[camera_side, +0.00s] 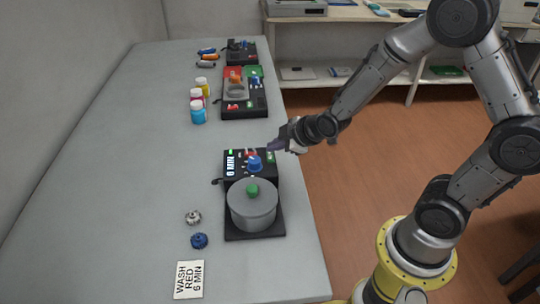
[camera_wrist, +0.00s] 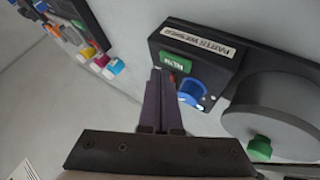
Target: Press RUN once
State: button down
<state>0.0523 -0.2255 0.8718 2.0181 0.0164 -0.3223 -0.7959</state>
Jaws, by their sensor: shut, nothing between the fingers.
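The control box (camera_side: 240,175) of the parts washer sits near the table's right edge, with a "6 MIN" display (camera_side: 230,165) and a blue knob (camera_side: 254,164). In the wrist view the box (camera_wrist: 235,62) carries a "PARTS WASHER" label, the blue knob (camera_wrist: 193,94) and a small green piece with pale lettering (camera_wrist: 175,62), too blurred to read surely. My gripper (camera_side: 272,147) is shut and empty, above the box's far right corner. Its dark fingertips (camera_wrist: 161,72) appear beside the green piece in the wrist view; contact cannot be told. They partly hide the box's edge.
A grey lidded pot (camera_side: 252,208) with a green knob stands in front of the box. A card (camera_side: 189,280) reads "WASH RED 6 MIN". A silver gear (camera_side: 193,217) and a blue gear (camera_side: 199,240) lie left. Bottles (camera_side: 198,112) and another station (camera_side: 243,100) stand farther back.

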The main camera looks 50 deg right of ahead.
jog(key=shift+r, duration=0.15)
jog(key=shift+r, duration=2.4)
notch_tip(320, 180, up, 9)
jog(key=t, duration=0.2)
send_over(274, 159)
jog(key=s+a+r+m, duration=0.1)
jog(key=s+r+m, duration=0.1)
jog(key=s+r, duration=0.45)
jog(key=s+f+m+g, duration=0.2)
jog(key=s+m, duration=0.1)
jog(key=s, duration=0.6)
jog(key=s+f+m+g, duration=0.2)
jog(key=s+m+g, duration=0.1)
jog(key=s, duration=0.5)
jog(key=shift+s+a+f+g, duration=0.3)
jog(key=shift+s+f, duration=0.05)
